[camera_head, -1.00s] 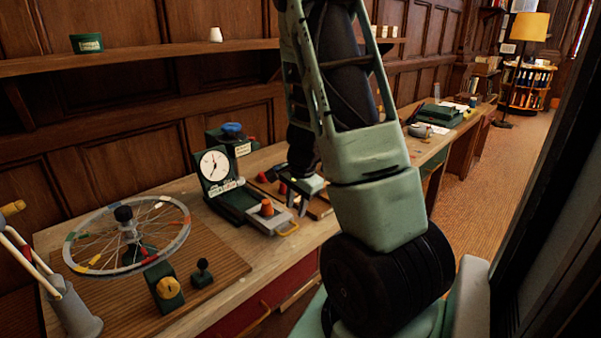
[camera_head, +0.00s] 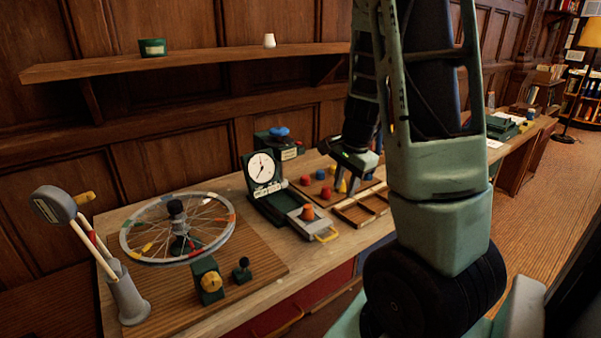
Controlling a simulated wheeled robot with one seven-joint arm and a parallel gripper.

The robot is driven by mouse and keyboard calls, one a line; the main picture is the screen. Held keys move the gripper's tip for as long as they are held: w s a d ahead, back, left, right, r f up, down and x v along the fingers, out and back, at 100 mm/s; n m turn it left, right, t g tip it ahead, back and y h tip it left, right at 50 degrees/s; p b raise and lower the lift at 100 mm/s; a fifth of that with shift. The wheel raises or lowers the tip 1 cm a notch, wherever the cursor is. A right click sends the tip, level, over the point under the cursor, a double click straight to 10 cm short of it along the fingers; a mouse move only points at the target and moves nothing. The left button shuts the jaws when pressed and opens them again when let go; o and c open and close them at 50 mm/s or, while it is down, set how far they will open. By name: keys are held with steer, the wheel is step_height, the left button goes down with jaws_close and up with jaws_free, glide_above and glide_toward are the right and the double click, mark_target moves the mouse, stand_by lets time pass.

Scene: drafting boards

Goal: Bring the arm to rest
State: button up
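My arm rises through the right half of the view, with its green links and black joints bent over the bench. My gripper (camera_head: 352,180) hangs at the end of the arm, pointing down over the tray of coloured pieces (camera_head: 361,214). Its fingers are small and partly merged with the dark parts behind, so their opening is unclear. I see nothing clearly held in it. A yellow piece (camera_head: 342,187) shows close to the fingers in the picture; whether they touch cannot be told.
A dial scale (camera_head: 262,168) with an orange-red piece (camera_head: 308,212) on its pan stands left of the tray. A spoked wheel (camera_head: 150,242) on a wooden board and a grey holder (camera_head: 126,297) with sticks are further left. A shelf (camera_head: 200,62) runs along the wall.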

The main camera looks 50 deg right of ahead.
steer(key=w+a+r+n+g+y, duration=0.15)
steer(key=a+n, duration=0.55)
steer(key=a, duration=0.7)
steer(key=w+a+n+t+y, duration=0.1)
steer(key=w+a+n, duration=0.2)
steer(key=a+n, duration=0.75)
steer(key=s+a+n, duration=0.5)
steer(key=s+a, duration=0.2)
steer(key=a, duration=0.3)
steer(key=s+a+r+n+g+h, duration=0.1)
steer(key=s+a+n, duration=0.4)
steer(key=a, duration=0.5)
steer(key=s, duration=0.2)
steer(key=shift+s+n+b, duration=0.35)
steer(key=shift+b, duration=0.05)
